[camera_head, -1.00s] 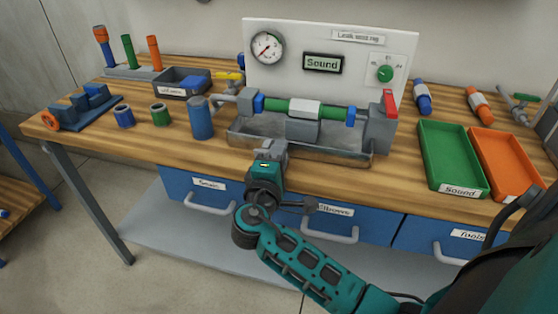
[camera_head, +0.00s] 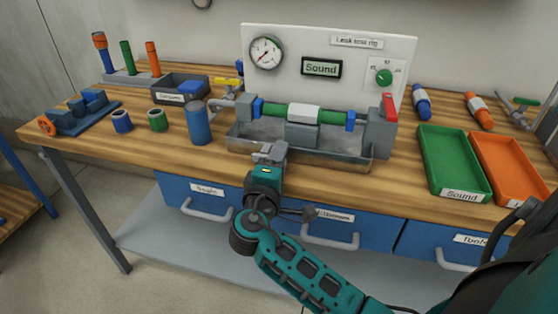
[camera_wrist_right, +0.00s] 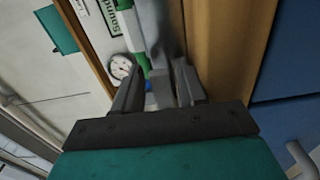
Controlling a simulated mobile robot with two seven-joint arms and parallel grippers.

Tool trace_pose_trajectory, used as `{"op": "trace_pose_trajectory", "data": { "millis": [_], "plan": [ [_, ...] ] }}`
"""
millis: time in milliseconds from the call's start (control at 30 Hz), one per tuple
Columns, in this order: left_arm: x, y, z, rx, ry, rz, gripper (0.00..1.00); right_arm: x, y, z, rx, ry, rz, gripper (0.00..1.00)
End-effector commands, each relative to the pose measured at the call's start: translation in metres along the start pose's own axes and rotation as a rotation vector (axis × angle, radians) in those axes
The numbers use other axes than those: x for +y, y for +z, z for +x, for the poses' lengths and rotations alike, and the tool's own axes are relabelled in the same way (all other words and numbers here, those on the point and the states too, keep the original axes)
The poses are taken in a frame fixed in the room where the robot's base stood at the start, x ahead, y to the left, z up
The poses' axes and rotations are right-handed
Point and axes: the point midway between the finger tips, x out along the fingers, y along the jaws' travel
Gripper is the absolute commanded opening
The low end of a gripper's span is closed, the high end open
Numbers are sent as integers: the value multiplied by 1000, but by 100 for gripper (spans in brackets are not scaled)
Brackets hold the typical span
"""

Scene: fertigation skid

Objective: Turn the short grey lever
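A short grey lever-like piece (camera_head: 217,103) sticks out at the left end of the leak test rig, beside the grey end block (camera_head: 245,105). It is small, so I cannot tell its exact set. My right gripper (camera_head: 270,150) is just in front of the rig's metal tray (camera_head: 340,153), to the right of and nearer than the grey piece, not touching it. In the right wrist view the two fingers (camera_wrist_right: 158,85) stand apart with nothing held between them. My left gripper is not in view.
A blue cylinder (camera_head: 198,123) stands left of the tray, close to the grey piece. A yellow handle (camera_head: 228,82) is behind it. A red lever (camera_head: 390,107) is at the rig's right end. Green (camera_head: 427,165) and orange (camera_head: 482,165) trays lie at the right.

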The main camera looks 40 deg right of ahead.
Motion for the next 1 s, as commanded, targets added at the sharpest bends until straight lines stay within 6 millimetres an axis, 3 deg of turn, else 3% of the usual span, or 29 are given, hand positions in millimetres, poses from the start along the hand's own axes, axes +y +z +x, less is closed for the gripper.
{"op": "trace_pose_trajectory", "data": {
  "millis": [567, 767, 1000],
  "plan": [
    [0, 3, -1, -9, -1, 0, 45, -4, 0, -2, 3, -10, -14, 47],
    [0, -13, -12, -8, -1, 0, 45, 4, 0, -1, 4, -10, -120, 47],
    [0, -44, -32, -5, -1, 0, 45, 17, -3, 0, 3, -6, -386, 47]
  ]
}}
